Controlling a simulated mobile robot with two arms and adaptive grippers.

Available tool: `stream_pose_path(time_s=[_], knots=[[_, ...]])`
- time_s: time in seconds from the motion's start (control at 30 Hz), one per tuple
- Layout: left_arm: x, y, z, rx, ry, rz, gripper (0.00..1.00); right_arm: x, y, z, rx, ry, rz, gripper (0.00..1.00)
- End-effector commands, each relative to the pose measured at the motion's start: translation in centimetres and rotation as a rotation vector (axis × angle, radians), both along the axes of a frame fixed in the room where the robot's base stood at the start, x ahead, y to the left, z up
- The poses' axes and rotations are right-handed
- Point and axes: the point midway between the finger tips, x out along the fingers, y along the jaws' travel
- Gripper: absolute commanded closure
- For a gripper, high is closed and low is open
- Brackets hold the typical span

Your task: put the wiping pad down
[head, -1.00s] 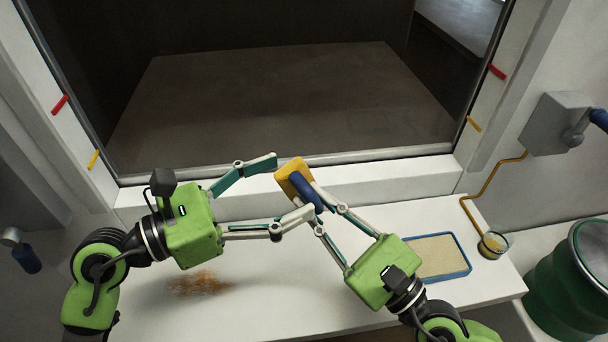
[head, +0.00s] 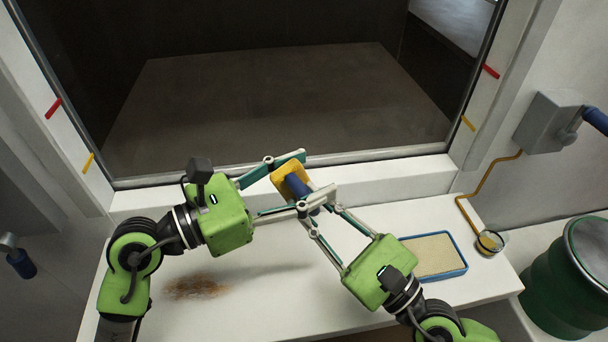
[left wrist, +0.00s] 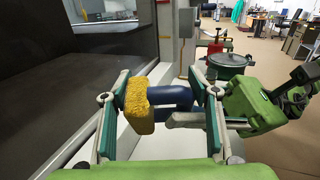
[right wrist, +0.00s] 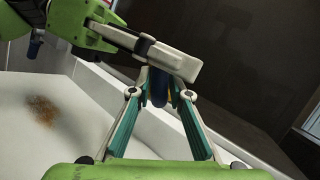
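The wiping pad has a yellow sponge (head: 285,177) and a blue handle (head: 299,188). It is held up above the white ledge, in front of the dark opening. My right gripper (head: 321,214) is shut on the blue handle, which shows between its fingers in the right wrist view (right wrist: 158,88). My left gripper (head: 304,182) is open, its fingers on either side of the pad. In the left wrist view the sponge (left wrist: 139,105) is close to the left finger; whether they touch is unclear. One left finger partly hides the handle in the right wrist view.
Brown powder (head: 197,287) lies on the white ledge (head: 250,310). A blue-rimmed tray (head: 465,262) with a tan surface and a small glass dish (head: 489,242) stand at the right. A green drum (head: 565,285) stands beyond the ledge's right end.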

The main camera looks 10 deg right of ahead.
Motion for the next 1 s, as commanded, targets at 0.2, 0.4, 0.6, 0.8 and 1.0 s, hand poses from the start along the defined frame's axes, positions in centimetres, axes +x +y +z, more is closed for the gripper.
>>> stream_pose_path(time_s=[0.2, 0.4, 0.6, 0.8, 1.0], knots=[[0.0, 0.0, 0.0, 0.000, 0.000, 0.000, 0.67, 0.0, 0.0, 0.0, 0.000, 0.000, 0.000, 0.67], [0.0, 0.0, 0.0, 0.000, 0.000, 0.000, 0.67, -0.1, -0.1, -0.1, -0.001, 0.001, 0.000, 0.67], [0.0, 0.0, 0.0, 0.000, 0.000, 0.000, 0.67, -1.0, -0.9, -0.7, -0.007, 0.004, -0.002, 0.67], [0.0, 0.0, 0.0, 0.000, 0.000, 0.000, 0.67, -3.3, -2.7, -1.7, -0.009, 0.006, 0.000, 0.67], [0.0, 0.0, 0.0, -0.001, 0.000, 0.000, 0.67, -6.0, -4.9, -2.7, -0.007, 0.006, 0.001, 0.67]])
